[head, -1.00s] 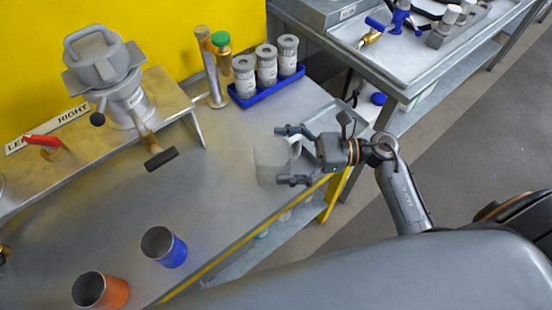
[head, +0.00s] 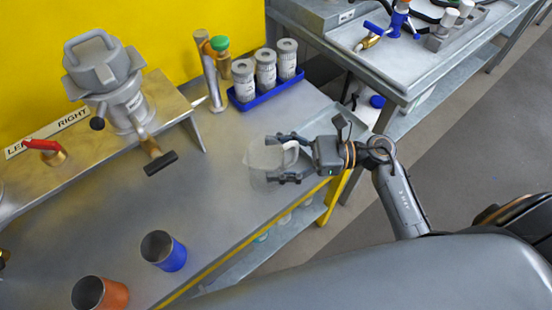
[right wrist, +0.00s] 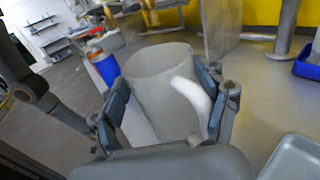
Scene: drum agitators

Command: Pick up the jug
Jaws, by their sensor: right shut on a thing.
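The jug (head: 264,158) is a translucent, pale grey vessel with a white handle, standing near the front right edge of the metal table. My right gripper (head: 284,158) comes in from the right and is shut on the jug at its handle side. In the right wrist view the jug (right wrist: 160,85) sits upright between the two fingers, with its white handle (right wrist: 192,96) facing the camera. From these views I cannot tell whether its base is clear of the table. My left gripper is not in view.
A blue cup (head: 164,251) and an orange cup (head: 100,293) stand at the table's front left. A blue rack (head: 268,91) with labelled grey containers is at the back. A shallow tray (head: 345,126) lies beside the gripper. A raised metal shelf (head: 92,143) bears a valve assembly.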

